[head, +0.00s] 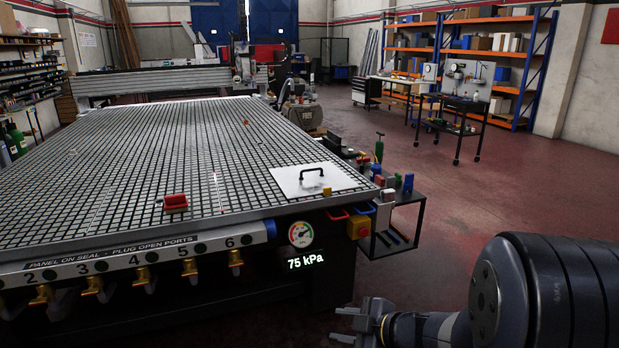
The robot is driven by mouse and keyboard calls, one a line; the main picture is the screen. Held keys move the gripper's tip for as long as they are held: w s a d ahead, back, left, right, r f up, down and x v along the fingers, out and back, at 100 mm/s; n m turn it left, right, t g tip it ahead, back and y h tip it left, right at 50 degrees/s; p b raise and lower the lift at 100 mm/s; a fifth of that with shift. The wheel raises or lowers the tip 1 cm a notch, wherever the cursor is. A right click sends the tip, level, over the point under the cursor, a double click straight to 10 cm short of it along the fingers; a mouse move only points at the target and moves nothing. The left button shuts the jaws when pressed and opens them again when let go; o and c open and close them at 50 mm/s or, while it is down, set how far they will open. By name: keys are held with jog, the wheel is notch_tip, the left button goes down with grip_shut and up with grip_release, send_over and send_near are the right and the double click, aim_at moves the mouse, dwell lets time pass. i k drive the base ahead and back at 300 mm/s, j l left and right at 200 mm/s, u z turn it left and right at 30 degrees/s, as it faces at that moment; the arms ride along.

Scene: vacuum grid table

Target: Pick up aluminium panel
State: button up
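The aluminium panel (288,188) is a flat, pale rectangular sheet lying on the right front corner of the black grid table (140,155). A black arched handle (312,173) stands up from its upper middle. My gripper (343,324) is low at the bottom of the view, in front of the table's right end and well apart from the panel. Its two fingers point left with a gap between them, and nothing shows in the gap.
A small yellow block (327,191) sits at the panel's front edge. A red block (175,202) is on the grid to the left. A black side stand (408,215) adjoins the table's right. Open floor (500,205) lies right.

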aim_at(299, 181)
jog(key=i+l+u, duration=0.15)
jog(key=i+l, duration=0.25)
jog(key=i, duration=0.25)
jog(key=i+l+u, duration=0.2)
jog(key=i+l, duration=0.25)
jog(key=i, duration=0.15)
jog(key=i+l+u, duration=0.15)
jog(key=i+l, duration=0.45)
jog(key=i+l+u, duration=0.2)
jog(key=i+l, duration=0.35)
jog(key=i+l+u, duration=0.15)
jog(key=i+l, duration=0.4)
jog(key=l, duration=0.25)
